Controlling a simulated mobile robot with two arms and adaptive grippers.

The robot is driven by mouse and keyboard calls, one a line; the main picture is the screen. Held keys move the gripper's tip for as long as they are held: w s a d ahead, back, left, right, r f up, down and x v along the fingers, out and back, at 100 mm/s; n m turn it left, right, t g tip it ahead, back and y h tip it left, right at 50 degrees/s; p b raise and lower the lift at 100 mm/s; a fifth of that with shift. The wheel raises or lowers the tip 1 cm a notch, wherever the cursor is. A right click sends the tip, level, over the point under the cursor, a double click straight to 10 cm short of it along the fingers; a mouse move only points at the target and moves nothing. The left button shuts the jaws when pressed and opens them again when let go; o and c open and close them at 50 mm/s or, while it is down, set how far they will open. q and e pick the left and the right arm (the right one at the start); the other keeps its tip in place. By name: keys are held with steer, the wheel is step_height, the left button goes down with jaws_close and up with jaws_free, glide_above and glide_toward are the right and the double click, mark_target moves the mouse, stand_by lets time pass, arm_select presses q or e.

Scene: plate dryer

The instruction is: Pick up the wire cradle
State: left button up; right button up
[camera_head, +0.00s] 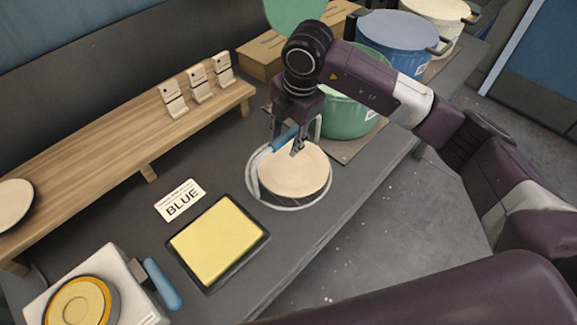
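The wire cradle (254,186) is a pale wire ring on the grey counter with a blue handle (285,138) at its upper side. A round cream plate (293,168) sits inside the ring. My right gripper (296,146) comes down from above, its fingers at the blue handle and over the plate's far edge. The fingers partly hide the handle, and I cannot tell whether they are closed on it. The cradle appears to rest on the counter. My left gripper is out of view.
A yellow pad in a dark tray (262,243) and a BLUE card (180,200) lie left of the cradle. A white device with a blue handle (120,268) stands lower left. A wooden shelf (110,140) is behind. Green (348,118) and blue (396,40) pots stand beyond.

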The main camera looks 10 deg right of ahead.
jaws_close()
steer(key=shift+r, duration=0.1)
stand_by(0.3)
